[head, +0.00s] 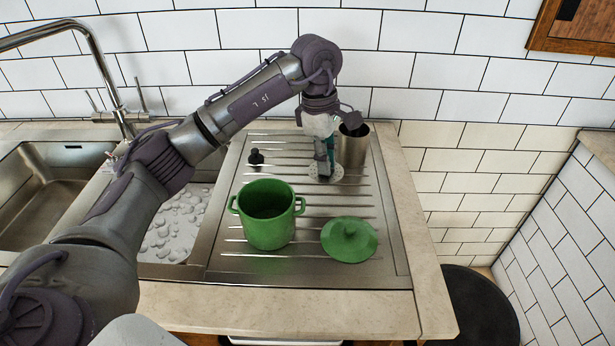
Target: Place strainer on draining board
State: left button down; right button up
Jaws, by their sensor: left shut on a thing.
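The draining board (312,282) is the ribbed steel surface right of the sink. My left arm reaches over from the left, and my left gripper (325,172) points down at the back right of the board. It is shut on the strainer (340,173), a small pale perforated disc. The strainer is at the level of the ribs or just above them; I cannot tell whether it touches. The fingers hide part of it. My right gripper is not in view.
A green pot (268,228) stands on the board, with a green lid (349,240) to its right. A small black stopper (256,158) is behind the pot. A steel cup (352,150) stands close behind the gripper. Sink basins and a tap (100,60) are at left.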

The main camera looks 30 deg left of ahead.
pick_arm(q)
jog(key=a+f, duration=0.2)
jog(key=a, duration=0.1)
jog(key=w+a+f, duration=0.1)
jog(key=shift+a, duration=0.35)
jog(key=shift+a+f, duration=0.1)
jog(key=shift+a, duration=0.15)
jog(key=shift+a+f, duration=0.1)
jog(key=shift+f, duration=0.1)
notch_tip(320, 180, down, 3)
jog(key=shift+f+p, duration=0.1)
jog(key=shift+p, duration=0.45)
jog(key=shift+f, duration=0.3)
